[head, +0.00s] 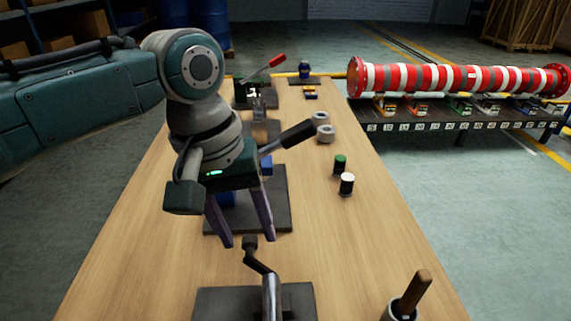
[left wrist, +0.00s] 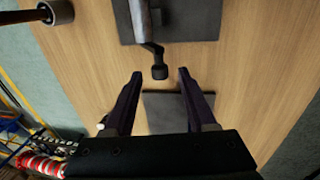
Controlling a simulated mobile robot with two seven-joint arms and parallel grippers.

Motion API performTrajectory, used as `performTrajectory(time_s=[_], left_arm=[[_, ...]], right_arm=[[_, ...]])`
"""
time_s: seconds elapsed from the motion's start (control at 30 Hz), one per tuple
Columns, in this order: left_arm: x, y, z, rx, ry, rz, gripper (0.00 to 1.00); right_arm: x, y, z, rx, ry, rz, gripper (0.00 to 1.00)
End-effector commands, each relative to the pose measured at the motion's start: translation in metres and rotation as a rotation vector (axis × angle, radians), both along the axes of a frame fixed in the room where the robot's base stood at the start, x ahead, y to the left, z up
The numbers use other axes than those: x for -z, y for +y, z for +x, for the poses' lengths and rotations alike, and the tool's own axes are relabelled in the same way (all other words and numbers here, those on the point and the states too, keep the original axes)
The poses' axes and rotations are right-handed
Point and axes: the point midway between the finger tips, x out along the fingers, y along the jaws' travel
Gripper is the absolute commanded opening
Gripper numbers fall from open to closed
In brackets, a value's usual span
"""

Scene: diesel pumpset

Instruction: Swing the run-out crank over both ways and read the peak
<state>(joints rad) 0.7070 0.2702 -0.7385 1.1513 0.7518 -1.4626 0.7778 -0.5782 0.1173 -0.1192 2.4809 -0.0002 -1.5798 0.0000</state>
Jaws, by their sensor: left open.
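A crank (head: 262,268) with a bent metal arm and a dark knob (head: 250,242) stands on a dark plate (head: 215,303) at the near end of the bench. It also shows at the top of the left wrist view, where the knob (left wrist: 160,72) lies between the fingertips. My left gripper (head: 248,236) is open, its two fingers pointing down around or just above the knob. Whether they touch it cannot be told. The crank's base is cut off by the bottom edge of the head view. No readable dial shows. My right gripper is not in view.
A wooden handle (head: 410,293) rises from a cup near right. A red-handled lever (head: 265,66) stands farther back.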

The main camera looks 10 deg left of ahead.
Motion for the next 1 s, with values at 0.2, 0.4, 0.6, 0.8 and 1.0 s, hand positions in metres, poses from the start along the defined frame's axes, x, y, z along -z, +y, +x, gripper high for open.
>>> performTrajectory(time_s=[0.2, 0.4, 0.6, 0.8, 1.0], left_arm=[[0.0023, -0.0002, 0.0001, 0.0, 0.0, 0.001, 0.57], [0.002, -0.0001, 0.0001, 0.0, 0.0, 0.0, 0.42], [0.0019, -0.0001, 0.0001, -0.001, 0.0, 0.0, 0.2], [0.0019, 0.0, 0.0001, -0.001, 0.0, 0.0, 0.0], [0.0018, 0.0, 0.0001, -0.001, 0.0, 0.0, 0.0]], right_arm=[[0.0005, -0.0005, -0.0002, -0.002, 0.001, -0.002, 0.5], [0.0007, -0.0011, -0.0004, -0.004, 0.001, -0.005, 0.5], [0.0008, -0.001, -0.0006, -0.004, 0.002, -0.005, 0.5], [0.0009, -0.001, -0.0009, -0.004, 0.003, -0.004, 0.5], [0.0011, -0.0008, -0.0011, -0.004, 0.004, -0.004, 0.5]])
